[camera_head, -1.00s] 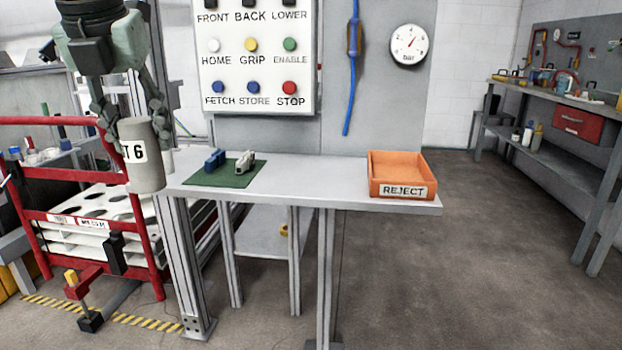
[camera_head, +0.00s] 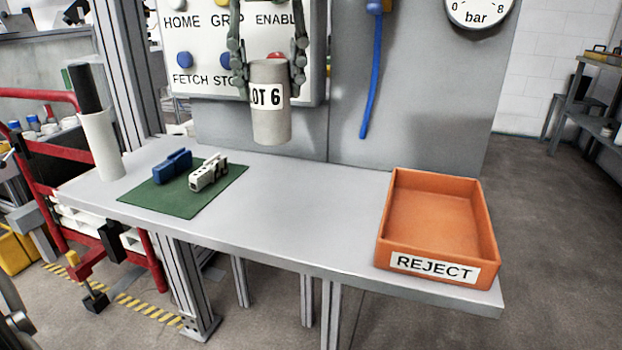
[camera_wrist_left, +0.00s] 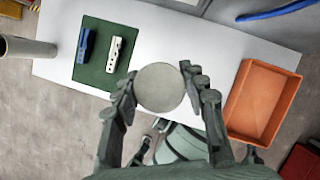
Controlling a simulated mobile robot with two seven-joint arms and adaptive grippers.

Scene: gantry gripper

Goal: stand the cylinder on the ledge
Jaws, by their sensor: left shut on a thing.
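The grey cylinder (camera_head: 270,118), with a label partly reading "OT 6", hangs upright in my left gripper (camera_head: 268,72). The gripper's fingers are shut on its upper part. In the left wrist view, my left gripper (camera_wrist_left: 165,95) holds the cylinder (camera_wrist_left: 160,87), seen from its round top. The grey ledge (camera_head: 300,210) lies below; the cylinder's bottom appears above its surface, between the green mat and the orange tray. The ledge also shows in the left wrist view (camera_wrist_left: 180,40). My right gripper is in neither view.
An orange REJECT tray (camera_head: 385,225) stands at the ledge's right end. A green mat (camera_head: 185,205) holds a blue block (camera_head: 174,165) and a pale block (camera_head: 208,175). A white tube (camera_head: 102,145) stands at the left. The button panel (camera_head: 210,50) is behind. The middle of the ledge is clear.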

